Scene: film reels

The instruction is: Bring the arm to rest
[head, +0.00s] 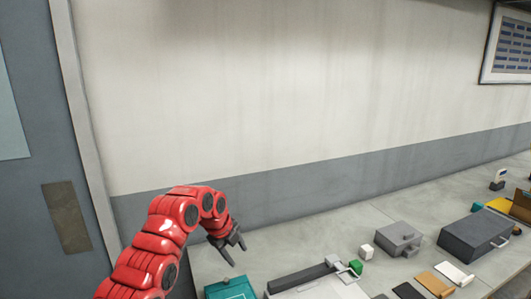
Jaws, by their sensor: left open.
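My left arm, red and segmented, comes in from the lower left and bends over at its top. Its dark grey left gripper (235,252) points down and to the right above the left part of the grey tabletop (335,232). Its fingers are apart and nothing shows between them. A teal box (230,288) lies below it, cut off by the bottom edge. My right gripper is not in the picture.
A grey and white case (310,283), a small white cube (366,252), a green block (355,268), a grey box (399,238) and a dark case (474,237) stand to the right. A wall (290,90) rises behind the table. A door (25,200) is at left.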

